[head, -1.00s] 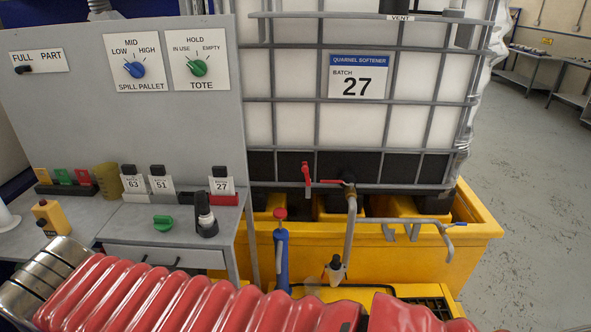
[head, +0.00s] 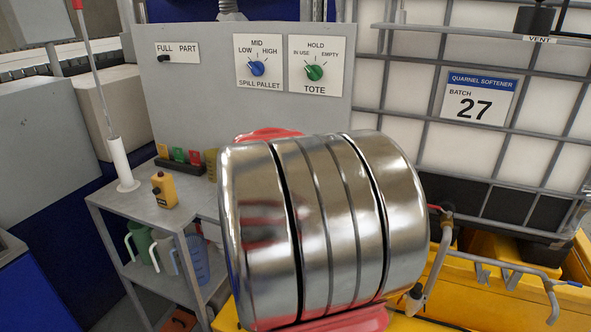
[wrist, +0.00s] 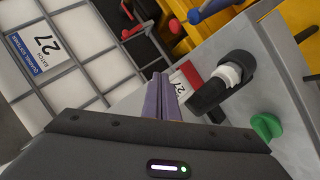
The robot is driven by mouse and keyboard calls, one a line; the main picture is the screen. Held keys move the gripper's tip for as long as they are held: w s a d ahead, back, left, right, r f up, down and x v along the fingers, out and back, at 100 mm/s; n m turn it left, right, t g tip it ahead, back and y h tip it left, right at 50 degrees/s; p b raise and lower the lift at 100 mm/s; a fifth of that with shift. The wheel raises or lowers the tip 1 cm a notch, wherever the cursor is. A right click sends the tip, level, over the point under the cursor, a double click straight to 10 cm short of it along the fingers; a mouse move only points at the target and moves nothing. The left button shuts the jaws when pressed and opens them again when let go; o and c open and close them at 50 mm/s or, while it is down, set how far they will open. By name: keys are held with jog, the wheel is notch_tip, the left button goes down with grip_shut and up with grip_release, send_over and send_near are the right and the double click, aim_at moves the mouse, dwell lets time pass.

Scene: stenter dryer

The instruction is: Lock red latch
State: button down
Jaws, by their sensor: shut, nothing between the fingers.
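A red lever handle (wrist: 131,32) shows at the top of the wrist view, beside the tote's dark lower edge. It is the red part that looks most like a latch; whether it is locked I cannot tell. In the head view only a small red end of it (head: 434,208) shows beside the pipe, the rest hidden behind my arm. My gripper is hidden in the head view.
The white caged tote (head: 410,140) stands in a yellow spill pallet (head: 475,270).

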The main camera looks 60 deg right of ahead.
jog(key=s+d+f, duration=0.1)
jog(key=s+d, duration=0.1)
jog(key=d, duration=0.3)
jog(key=s+d+f+g+h, duration=0.1)
jog(key=s+d, duration=0.1)
jog(key=d, duration=0.4)
jog(key=s+d+f+m+g+h, duration=0.1)
jog(key=s+d, duration=0.2)
jog(key=d, duration=0.3)
jog(key=shift+s+d, duration=0.15)
jog(key=s+a+f+x, duration=0.1)
jog(key=s+x, duration=0.1)
jog(key=x, duration=1)
jog(key=shift+s+d, duration=0.25)
jog(key=shift+s, duration=0.05)
jog(key=shift+s, duration=0.1)
jog(key=shift+s, duration=0.2)
